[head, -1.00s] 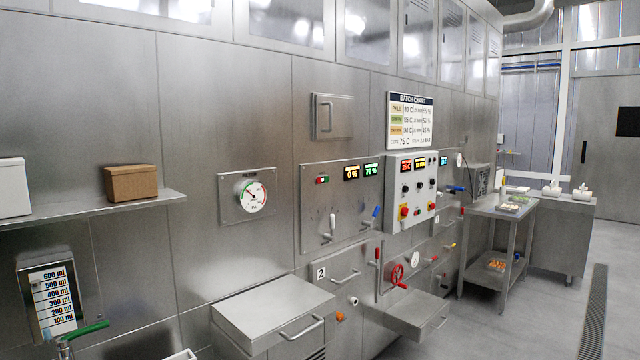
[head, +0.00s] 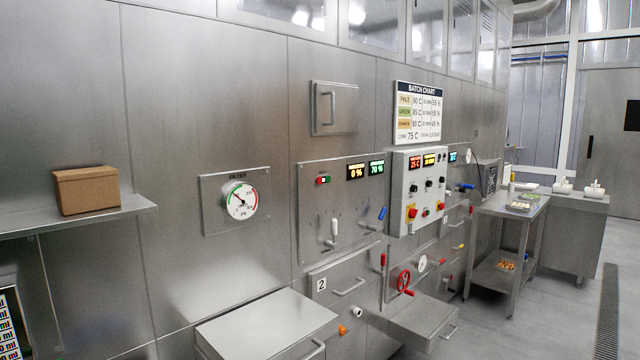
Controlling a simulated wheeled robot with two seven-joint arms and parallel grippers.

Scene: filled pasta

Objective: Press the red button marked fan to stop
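A pale control box (head: 403,230) is fixed to the steel wall right of centre, with lit displays across its top. A red button on a yellow base (head: 411,213) sits at its lower left, and another red button (head: 441,207) at its lower right. A small green button (head: 425,212) lies between them. A red and green switch (head: 323,180) is on the steel panel (head: 312,225) to the left. The lettering by these controls is too small to read, so I cannot tell which is marked fan. Neither gripper is in view.
A steel ledge (head: 265,325) juts out at the lower middle, and another steel shelf (head: 425,318) below the control box. A red handwheel (head: 403,281) sticks out above it. A steel table (head: 495,210) stands at right. The floor (head: 555,310) at right is clear.

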